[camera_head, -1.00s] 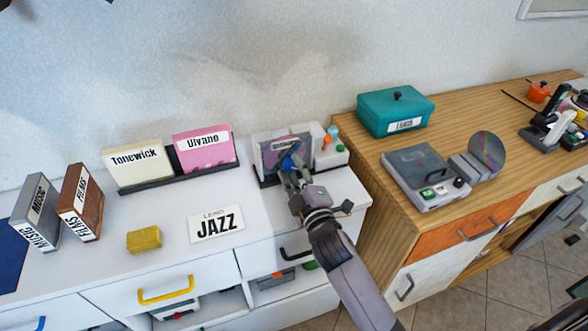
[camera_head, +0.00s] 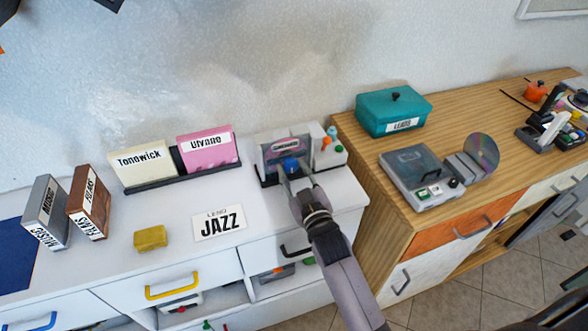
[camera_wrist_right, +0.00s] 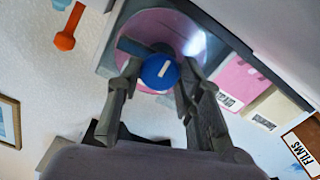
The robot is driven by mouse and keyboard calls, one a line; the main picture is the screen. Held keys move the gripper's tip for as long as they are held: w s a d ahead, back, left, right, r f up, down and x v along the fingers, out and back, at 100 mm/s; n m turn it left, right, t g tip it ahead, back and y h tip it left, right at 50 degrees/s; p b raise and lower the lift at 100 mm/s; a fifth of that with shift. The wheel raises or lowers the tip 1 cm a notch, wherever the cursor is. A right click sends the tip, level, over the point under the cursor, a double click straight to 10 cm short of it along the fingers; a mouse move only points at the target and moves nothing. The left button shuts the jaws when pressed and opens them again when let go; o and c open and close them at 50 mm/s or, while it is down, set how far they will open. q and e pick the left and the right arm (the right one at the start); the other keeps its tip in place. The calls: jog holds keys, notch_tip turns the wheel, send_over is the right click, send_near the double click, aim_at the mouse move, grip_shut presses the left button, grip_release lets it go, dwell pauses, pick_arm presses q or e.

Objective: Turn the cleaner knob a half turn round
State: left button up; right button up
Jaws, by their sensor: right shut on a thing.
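The cleaner (camera_head: 268,160) stands at the right end of the white cabinet, against the wall. A pink disc (camera_wrist_right: 165,30) sits in it, behind the blue knob (camera_wrist_right: 160,72). The knob has a white mark on its face, which looks nearly lengthwise along the picture, slightly tilted. My right gripper (camera_wrist_right: 155,80) is shut on the knob, one finger on each side of it. In the head view the right gripper (camera_head: 294,178) reaches the cleaner's front and partly hides the knob. My left gripper is not in view.
Beside the cleaner stand bottles and an orange item (camera_head: 326,142). Left are pink (camera_head: 207,152) and cream (camera_head: 142,168) disc sleeves, a JAZZ card (camera_head: 218,223), and a yellow block (camera_head: 150,238). A teal box (camera_head: 394,110) and a disc player (camera_head: 420,178) stand on the wooden cabinet.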

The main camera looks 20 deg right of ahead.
jog(key=shift+f+m, duration=0.1)
jog(key=shift+m, duration=0.3)
jog(key=o, duration=1.2)
jog(key=shift+c, duration=0.2)
jog(key=shift+s, duration=0.15)
jog(key=s, duration=1.1)
jog(key=shift+s+d, duration=0.2)
jog(key=shift+s, duration=0.2)
